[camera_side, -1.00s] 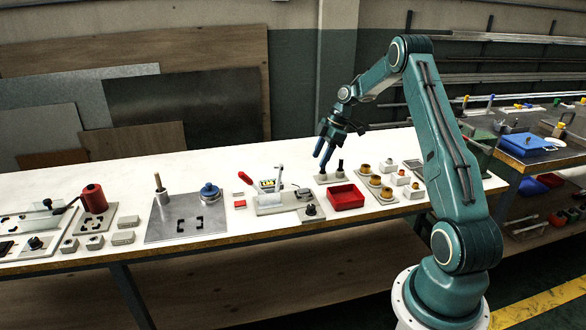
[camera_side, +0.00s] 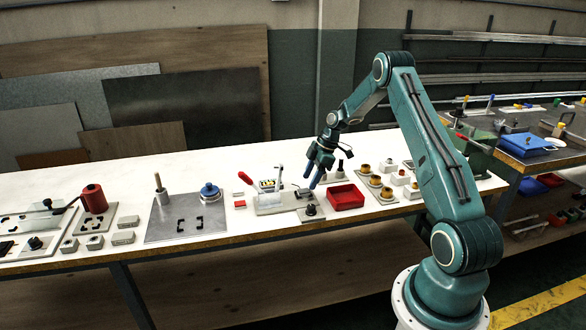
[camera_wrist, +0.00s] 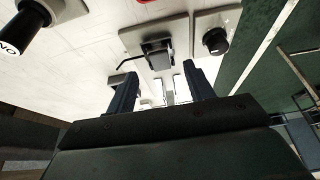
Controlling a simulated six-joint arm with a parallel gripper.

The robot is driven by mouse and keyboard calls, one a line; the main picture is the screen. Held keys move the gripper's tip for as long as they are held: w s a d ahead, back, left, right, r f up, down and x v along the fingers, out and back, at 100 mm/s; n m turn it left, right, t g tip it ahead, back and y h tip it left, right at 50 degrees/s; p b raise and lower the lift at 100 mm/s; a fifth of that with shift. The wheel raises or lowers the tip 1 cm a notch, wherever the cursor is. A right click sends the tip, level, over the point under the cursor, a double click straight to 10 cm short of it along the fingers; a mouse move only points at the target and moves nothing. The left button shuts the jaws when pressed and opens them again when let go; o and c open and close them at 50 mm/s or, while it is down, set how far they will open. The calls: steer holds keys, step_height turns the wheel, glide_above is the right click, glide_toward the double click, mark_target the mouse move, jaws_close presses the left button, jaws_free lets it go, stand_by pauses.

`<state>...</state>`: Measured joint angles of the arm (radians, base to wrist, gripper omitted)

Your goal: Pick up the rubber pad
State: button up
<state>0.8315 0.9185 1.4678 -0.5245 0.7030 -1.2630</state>
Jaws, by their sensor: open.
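My gripper (camera_side: 311,178) is open and empty, pointing down over the right end of a pale clamp fixture (camera_side: 268,208). In the wrist view its two fingers (camera_wrist: 157,72) stand apart, with a dark block (camera_wrist: 157,55) on a pale plate just beyond and between them. A thin bent rod sticks out beside that block. I cannot tell for sure which piece is the rubber pad; the dark block may be it. A black knob (camera_side: 311,210) stands on a small grey plate just below the gripper, and it also shows in the wrist view (camera_wrist: 215,41).
A red tray (camera_side: 346,197) is close on the right, with several brass-coloured cups (camera_side: 375,181) beyond it. A red-handled clamp (camera_side: 267,184) rises on the left. The white bench behind the gripper is mostly clear.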

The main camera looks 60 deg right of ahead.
mark_target(305, 190)
steer(key=shift+x, duration=1.85)
steer(key=c, duration=1.1)
